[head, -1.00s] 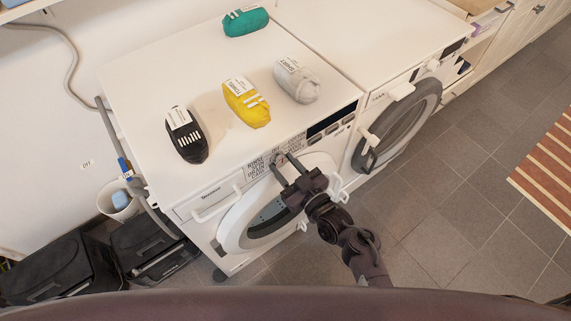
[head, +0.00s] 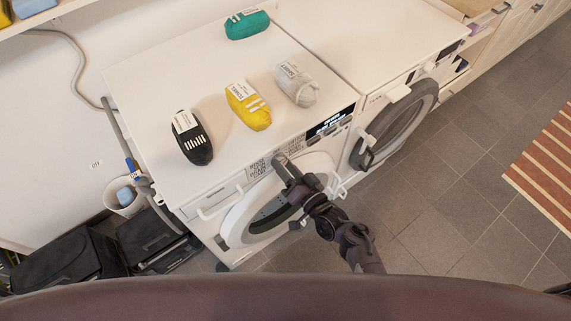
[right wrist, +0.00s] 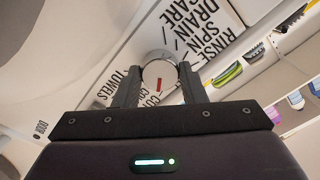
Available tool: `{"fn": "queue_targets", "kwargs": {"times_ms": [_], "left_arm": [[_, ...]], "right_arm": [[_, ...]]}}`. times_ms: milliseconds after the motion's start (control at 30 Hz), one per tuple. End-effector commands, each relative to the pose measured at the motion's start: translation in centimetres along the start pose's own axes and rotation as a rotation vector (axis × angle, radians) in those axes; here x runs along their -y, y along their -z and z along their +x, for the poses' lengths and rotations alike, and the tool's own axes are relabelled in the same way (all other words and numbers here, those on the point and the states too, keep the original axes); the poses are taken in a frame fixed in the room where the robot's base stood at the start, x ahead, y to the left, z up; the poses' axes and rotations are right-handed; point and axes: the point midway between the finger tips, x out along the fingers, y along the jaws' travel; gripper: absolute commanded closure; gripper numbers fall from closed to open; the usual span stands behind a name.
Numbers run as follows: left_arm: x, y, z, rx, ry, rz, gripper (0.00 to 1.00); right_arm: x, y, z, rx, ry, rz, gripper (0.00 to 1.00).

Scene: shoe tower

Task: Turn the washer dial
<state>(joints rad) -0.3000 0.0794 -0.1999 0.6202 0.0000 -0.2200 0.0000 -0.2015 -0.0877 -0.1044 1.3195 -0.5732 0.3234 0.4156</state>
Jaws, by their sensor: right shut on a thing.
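The washer (head: 130,80) stands at the left with its round door ajar. Its dial (right wrist: 159,68) is a round pale knob with a red mark pointing toward the bottom of the right wrist view. My right gripper (head: 281,164) reaches the front panel. In the right wrist view its two fingers stand on either side of the dial, shut on it. Printed labels such as "RINSE", "DRAIN / SPIN", "CARE" and "TOWELS" surround the dial. The washer display (head: 330,122) is lit with small text that I cannot read. My left gripper is not in view.
Black (head: 194,138), yellow (head: 248,106), grey (head: 296,84) and green (head: 247,23) bundles lie on the washer top. A second machine (head: 395,30) stands right of it. A white bin (head: 127,202) and black boxes (head: 60,258) are at the left.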

Motion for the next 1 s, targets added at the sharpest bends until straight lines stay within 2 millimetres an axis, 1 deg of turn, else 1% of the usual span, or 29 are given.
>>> {"fn": "queue_targets", "kwargs": {"times_ms": [300,767,800,967,1000], "left_arm": [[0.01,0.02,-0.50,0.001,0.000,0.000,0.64],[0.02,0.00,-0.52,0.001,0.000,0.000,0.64],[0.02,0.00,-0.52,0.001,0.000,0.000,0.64],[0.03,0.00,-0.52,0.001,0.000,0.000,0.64],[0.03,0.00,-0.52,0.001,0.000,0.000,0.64]], "right_arm": [[-0.02,0.07,0.02,-0.001,-0.001,0.096,0.85],[-0.04,0.05,0.02,-0.001,-0.001,0.109,0.85],[-0.04,0.05,0.02,-0.001,-0.001,0.109,0.61],[-0.02,0.04,0.02,-0.001,-0.001,0.109,0.41],[-0.02,0.04,0.02,-0.001,-0.001,0.109,0.41]]}}
